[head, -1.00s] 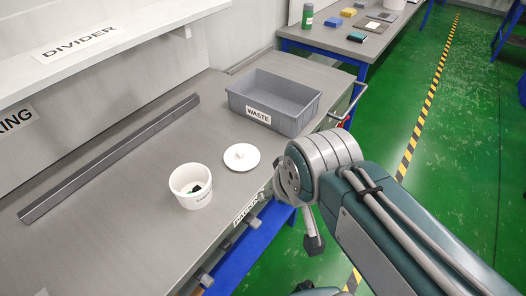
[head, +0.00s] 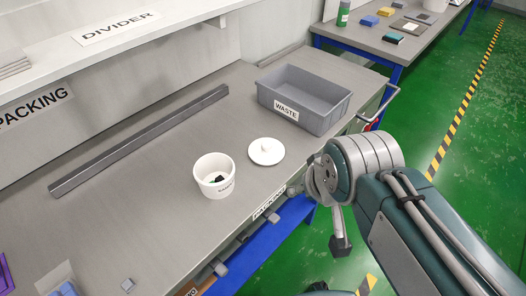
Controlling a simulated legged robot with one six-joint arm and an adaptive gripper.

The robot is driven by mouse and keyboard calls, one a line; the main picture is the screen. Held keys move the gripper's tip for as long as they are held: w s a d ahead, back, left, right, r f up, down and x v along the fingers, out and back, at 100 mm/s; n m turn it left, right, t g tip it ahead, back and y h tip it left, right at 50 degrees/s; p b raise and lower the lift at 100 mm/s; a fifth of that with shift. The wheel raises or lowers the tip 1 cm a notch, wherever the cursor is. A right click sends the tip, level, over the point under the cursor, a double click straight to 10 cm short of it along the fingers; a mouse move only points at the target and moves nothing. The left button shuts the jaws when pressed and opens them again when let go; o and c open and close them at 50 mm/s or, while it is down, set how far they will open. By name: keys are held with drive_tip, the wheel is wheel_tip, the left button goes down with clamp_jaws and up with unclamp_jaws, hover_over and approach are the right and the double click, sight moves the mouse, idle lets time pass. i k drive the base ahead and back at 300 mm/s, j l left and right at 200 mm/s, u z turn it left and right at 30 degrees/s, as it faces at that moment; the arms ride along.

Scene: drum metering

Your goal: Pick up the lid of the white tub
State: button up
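The white lid (head: 266,151) lies flat on the grey bench, with a small knob on top. It is just right of and behind the white tub (head: 214,177) and apart from it. The tub stands upright and open, with a printed label on its side and small dark and green items inside. My arm comes in from the lower right, beyond the bench's front edge. A dark end part hangs below the arm's joint, off the bench; my gripper's fingers cannot be made out.
A grey bin labelled WASTE (head: 303,98) stands behind the lid. A long grey bar (head: 140,141) lies along the back. A shelf labelled DIVIDER (head: 118,28) overhangs the left. A purple item (head: 6,275) and small grey block (head: 128,284) sit at front left. Bench around the lid is clear.

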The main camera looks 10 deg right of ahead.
sight(264, 151)
drive_tip(key=l+u, duration=0.35)
drive_tip(key=i+l+u, duration=0.1)
drive_tip(key=u, duration=0.3)
drive_tip(key=l+u, duration=0.35)
